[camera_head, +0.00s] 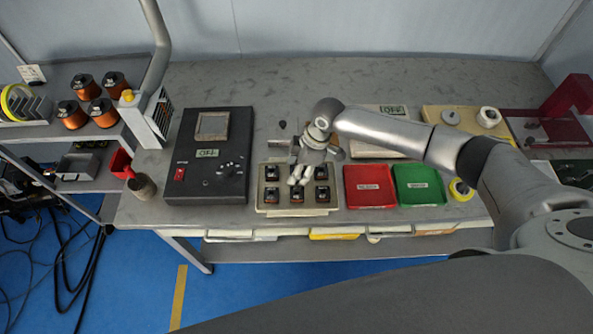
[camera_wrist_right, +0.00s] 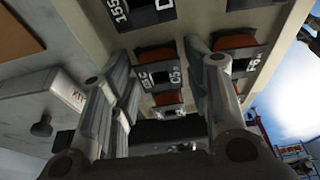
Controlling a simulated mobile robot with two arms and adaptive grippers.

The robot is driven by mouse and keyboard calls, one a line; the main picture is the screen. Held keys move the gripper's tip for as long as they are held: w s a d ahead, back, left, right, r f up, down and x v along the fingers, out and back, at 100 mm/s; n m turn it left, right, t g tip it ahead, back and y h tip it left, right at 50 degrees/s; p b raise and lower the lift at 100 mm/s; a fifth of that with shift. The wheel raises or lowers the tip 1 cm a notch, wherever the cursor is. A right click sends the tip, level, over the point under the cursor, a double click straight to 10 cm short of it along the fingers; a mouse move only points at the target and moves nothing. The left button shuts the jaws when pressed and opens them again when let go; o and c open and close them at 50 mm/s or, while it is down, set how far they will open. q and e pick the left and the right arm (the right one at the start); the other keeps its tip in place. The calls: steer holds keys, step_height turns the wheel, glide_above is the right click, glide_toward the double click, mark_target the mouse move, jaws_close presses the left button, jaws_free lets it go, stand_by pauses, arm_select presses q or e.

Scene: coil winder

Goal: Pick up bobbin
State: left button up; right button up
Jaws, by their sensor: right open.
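Several small bobbins with black labelled flanges and copper-coloured windings sit in rows in a cream tray (camera_head: 300,211) on the bench; one is the front-left bobbin (camera_head: 271,194). My right gripper (camera_head: 298,177) is above the tray's back row, at its middle, and hides part of that row. In the right wrist view the gripper (camera_wrist_right: 163,62) is open, its fingers to either side of a bobbin (camera_wrist_right: 160,77) with a black, white-lettered flange. I cannot tell whether the fingers touch it. My left gripper is not in view.
A black control box (camera_head: 208,160) stands left of the tray. A red tray (camera_head: 370,186) and a green tray (camera_head: 418,184) lie to its right. Larger copper spools (camera_head: 87,87) stand on the left shelf. The bench's back strip is mostly clear.

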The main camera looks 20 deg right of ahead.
steer(key=c, duration=0.8)
steer(key=shift+r, duration=0.2)
steer(key=shift+r+b, duration=0.5)
steer(key=shift+r, duration=0.05)
steer(key=s+d+r+b, duration=0.1)
steer(key=s+r, duration=0.3)
steer(key=s+d+r+b, duration=0.1)
steer(key=s+d+r, duration=0.1)
steer(key=s+r, duration=0.1)
steer(key=s+d+r+b, duration=0.1)
steer(key=s+d+r, duration=0.1)
steer(key=s+r, duration=0.2)
steer(key=shift+s+d+r+b, duration=0.15)
steer(key=shift+s, duration=0.35)
steer(key=shift+s+d+r+b, duration=0.1)
steer(key=shift+s+r+b, duration=0.05)
steer(key=shift+s, duration=0.3)
